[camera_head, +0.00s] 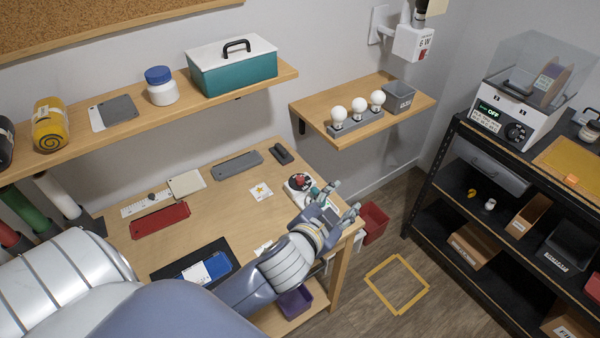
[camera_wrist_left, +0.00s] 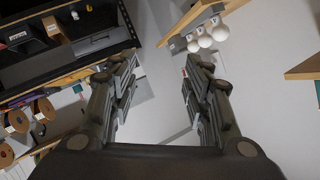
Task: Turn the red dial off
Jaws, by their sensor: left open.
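A small white unit with a round dial (camera_head: 299,182), red and dark on top, sits near the right end of the wooden table in the head view. I cannot tell which way the dial points. My left gripper (camera_head: 342,198) is open and empty, just right of this unit at the table's right edge, with its fingers pointing away to the upper right. Part of the unit is hidden behind the gripper. In the left wrist view the two fingers (camera_wrist_left: 160,72) are spread apart, with nothing between them and no dial visible. My right gripper is not in view.
The wooden table (camera_head: 225,205) holds a red case (camera_head: 160,220), grey boxes and a black tray. Above are a long shelf with a teal toolbox (camera_head: 232,70) and a shelf with bulbs (camera_head: 359,108). A black rack (camera_head: 450,165) stands right; a red bin (camera_head: 373,222) is below.

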